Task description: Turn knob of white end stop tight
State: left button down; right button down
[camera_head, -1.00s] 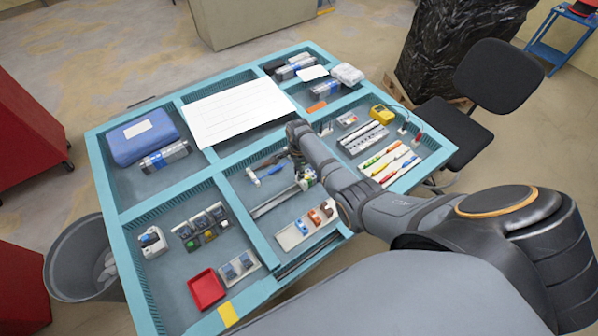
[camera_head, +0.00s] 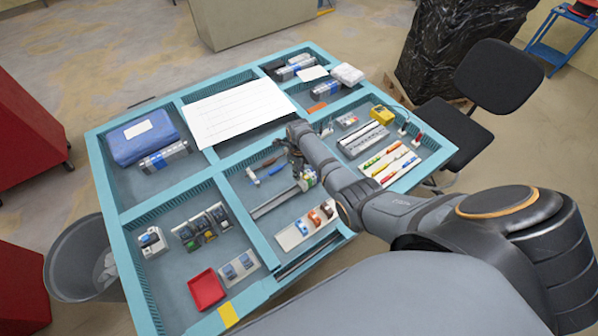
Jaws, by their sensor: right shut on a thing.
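My right gripper (camera_head: 295,166) reaches down into the middle front compartment of the blue tray table. It is shut at the far end of a metal rail (camera_head: 274,204), on the small knob of the white end stop. The white end stop (camera_head: 305,182) sits on the rail beside small coloured parts. My fingers and arm hide most of the knob, and its tightness cannot be told. My left gripper is not in view.
A white block with orange and blue parts (camera_head: 292,237) lies just in front of the rail. A red tray (camera_head: 206,289) is at the front left. Low teal dividers (camera_head: 230,204) separate the compartments.

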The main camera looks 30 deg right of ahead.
jog(key=shift+w+r+m, duration=0.15)
jog(key=shift+m, duration=0.95)
jog(key=c, duration=1.2)
grip_release()
notch_tip(320, 180, up, 12)
